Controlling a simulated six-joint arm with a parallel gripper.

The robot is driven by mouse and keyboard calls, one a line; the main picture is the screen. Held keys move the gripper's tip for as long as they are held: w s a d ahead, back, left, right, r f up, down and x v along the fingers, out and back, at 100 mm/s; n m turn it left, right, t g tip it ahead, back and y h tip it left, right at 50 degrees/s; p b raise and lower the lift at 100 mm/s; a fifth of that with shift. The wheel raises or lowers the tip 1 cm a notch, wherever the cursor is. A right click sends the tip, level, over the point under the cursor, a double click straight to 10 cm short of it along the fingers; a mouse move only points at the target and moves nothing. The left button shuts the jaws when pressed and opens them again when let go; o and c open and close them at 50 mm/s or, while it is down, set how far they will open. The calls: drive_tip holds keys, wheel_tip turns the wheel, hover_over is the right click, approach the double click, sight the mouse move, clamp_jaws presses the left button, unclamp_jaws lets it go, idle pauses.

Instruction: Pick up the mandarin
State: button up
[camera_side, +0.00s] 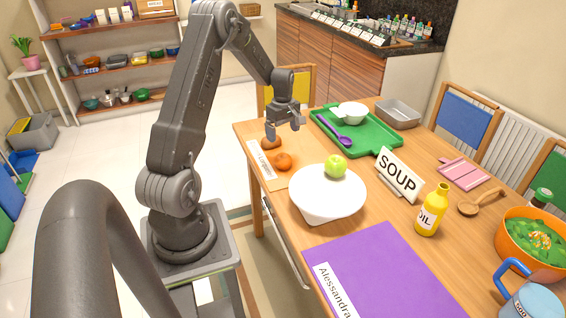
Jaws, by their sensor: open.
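An orange mandarin (283,161) lies on a light board near the table's left edge, just left of a white bowl. A second, browner round fruit (268,142) lies behind it on the same board, just under my gripper; I cannot tell for sure what it is. My gripper (284,132) is open and hangs above the board, pointing down, with its fingers around or just over the browner fruit. Whether the fingers touch it cannot be told. Nothing is seen held.
A green tray (375,138) with a small bowl (352,113) and purple spoon (340,140) lies behind. A SOUP sign (398,176) and yellow oil bottle (432,211) stand right. A purple mat (385,275) lies in front.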

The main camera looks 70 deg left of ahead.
sight(285, 157)
drive_tip(key=f, duration=1.3)
drive_tip(key=shift+w+f, duration=0.1)
drive_tip(key=shift+w, duration=0.15)
drive_tip(key=c, duration=1)
